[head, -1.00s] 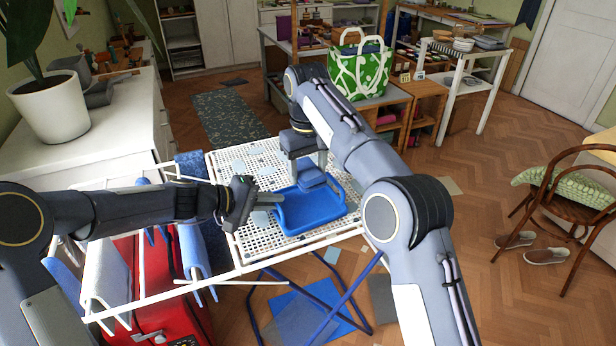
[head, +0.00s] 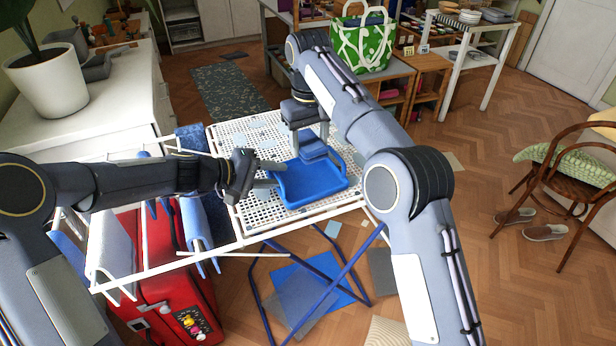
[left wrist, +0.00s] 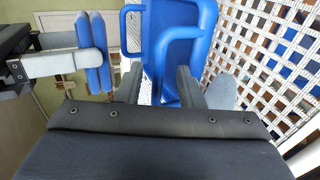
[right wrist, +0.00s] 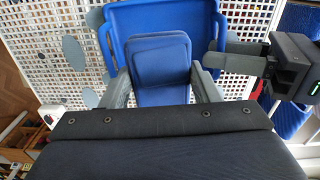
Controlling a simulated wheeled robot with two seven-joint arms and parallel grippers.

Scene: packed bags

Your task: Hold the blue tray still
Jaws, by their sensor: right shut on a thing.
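The blue tray (head: 312,188) lies on a white perforated tabletop (head: 262,212). My left gripper (head: 270,174) is at the tray's left end. Its fingers are apart in the left wrist view, with the tray's raised end rim (left wrist: 168,98) showing between and just beyond them. My right gripper (head: 311,138) is above the tray's far side, pointing down. It is shut on a flat blue padded thing (right wrist: 160,65), which looks like a folded piece. That thing also shows in the left wrist view (left wrist: 97,50). Whether it touches the tray I cannot tell.
A white rack (head: 150,262) with hanging blue cloths stands left of the table, over a red case (head: 165,290). A white cabinet (head: 110,110) with a plant pot (head: 48,85) is behind it. A green patterned bag (head: 362,45) sits on a bench.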

